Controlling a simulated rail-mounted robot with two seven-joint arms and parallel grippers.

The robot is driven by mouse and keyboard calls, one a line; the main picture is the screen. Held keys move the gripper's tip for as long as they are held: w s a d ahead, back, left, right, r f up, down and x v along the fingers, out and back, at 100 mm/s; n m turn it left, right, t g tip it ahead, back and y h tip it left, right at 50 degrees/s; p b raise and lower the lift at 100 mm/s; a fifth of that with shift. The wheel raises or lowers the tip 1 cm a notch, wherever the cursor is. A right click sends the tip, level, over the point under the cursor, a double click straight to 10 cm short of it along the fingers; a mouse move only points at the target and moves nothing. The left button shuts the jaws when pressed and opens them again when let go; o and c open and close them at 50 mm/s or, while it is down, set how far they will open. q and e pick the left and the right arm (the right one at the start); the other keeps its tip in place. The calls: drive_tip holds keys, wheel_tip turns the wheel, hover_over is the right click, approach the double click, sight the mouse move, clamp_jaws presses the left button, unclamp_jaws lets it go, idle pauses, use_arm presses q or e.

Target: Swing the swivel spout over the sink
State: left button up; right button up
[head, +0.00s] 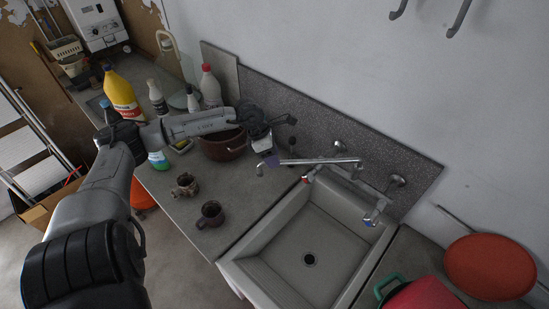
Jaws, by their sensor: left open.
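The swivel spout (315,162) is a thin metal pipe at the wall tap. It points left along the back wall, and its down-turned tip lies over the counter, left of the sink. The pale sink (310,259) has a bare basin with a dark drain. A red-marked tap handle and a blue-marked one show at its back edge. My left gripper (272,151) is open, just above and behind the spout's tip end. A finger looks very close to the pipe; I cannot tell whether they touch. My right gripper is not in view.
A brown pot (223,146) stands under my left forearm. Two dark mugs, one of them here (211,214), stand on the counter (245,190). Several bottles stand at the back left.

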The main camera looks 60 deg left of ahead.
use_arm(q)
drive_tip(key=shift+x, duration=0.8)
clamp_jaws()
